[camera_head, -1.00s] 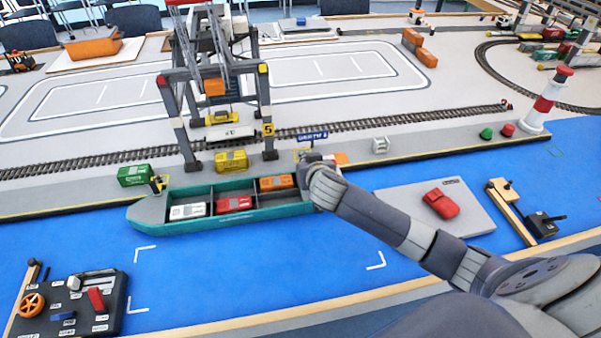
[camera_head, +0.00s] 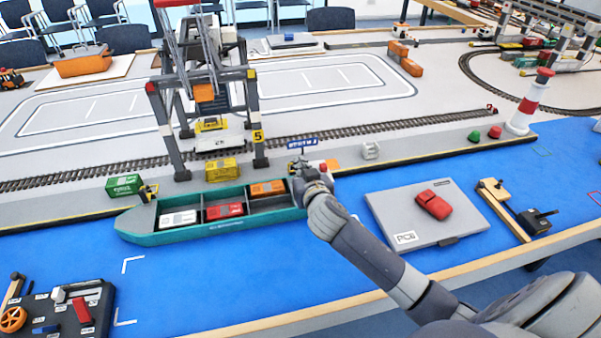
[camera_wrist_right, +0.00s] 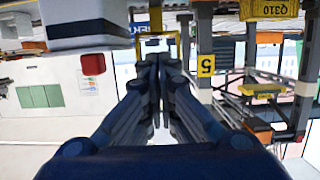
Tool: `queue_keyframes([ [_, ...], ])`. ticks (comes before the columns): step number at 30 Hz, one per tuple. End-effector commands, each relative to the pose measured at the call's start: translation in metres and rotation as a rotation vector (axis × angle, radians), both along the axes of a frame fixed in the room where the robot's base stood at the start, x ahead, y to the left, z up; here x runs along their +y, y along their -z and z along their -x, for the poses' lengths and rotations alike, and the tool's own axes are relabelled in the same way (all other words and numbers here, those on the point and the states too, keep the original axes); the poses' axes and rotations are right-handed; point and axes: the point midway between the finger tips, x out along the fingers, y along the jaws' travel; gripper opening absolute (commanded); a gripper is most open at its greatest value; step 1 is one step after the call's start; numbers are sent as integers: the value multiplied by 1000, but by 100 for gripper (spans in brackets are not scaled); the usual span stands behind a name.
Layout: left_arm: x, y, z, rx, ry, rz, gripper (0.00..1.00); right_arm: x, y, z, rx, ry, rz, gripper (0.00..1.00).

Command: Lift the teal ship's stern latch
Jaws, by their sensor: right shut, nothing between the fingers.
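The teal ship (camera_head: 180,235) lies on the blue water mat along the quay, with its stern at the right end. My right gripper (camera_head: 298,166) is over the stern, shut and empty, and hides most of the stern and its latch in the head view. In the right wrist view the closed fingers (camera_wrist_right: 158,62) point at a yellow bracket-like piece (camera_wrist_right: 172,38) around their tips. I cannot tell whether this is the stern latch or whether the fingers touch it. My left gripper is not in view.
The gantry crane (camera_head: 258,120) stands on the quay behind the ship, with a yellow container (camera_head: 222,170) near its base. A small blue sign (camera_head: 302,142) stands behind my gripper. A grey platform with a red piece (camera_head: 433,205) lies to the right.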

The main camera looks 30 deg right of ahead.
Motion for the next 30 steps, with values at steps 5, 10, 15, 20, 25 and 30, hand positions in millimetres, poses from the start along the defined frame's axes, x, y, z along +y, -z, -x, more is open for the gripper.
queue_keyframes([
  [5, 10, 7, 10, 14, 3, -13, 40, 6, 14, 25, 5, -2, -5, 0],
  [10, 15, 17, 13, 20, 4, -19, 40, 13, 29, 54, 2, 0, -4, 0],
  [15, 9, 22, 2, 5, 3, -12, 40, 18, 39, 74, 1, -2, -2, 0],
  [20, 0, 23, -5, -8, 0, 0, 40, 20, 41, 81, 0, -1, 0, 0],
  [25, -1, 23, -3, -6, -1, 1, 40, 20, 41, 82, -1, -1, 0, 0],
  [30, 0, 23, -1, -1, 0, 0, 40, 20, 41, 82, 0, -1, 0, 0],
])
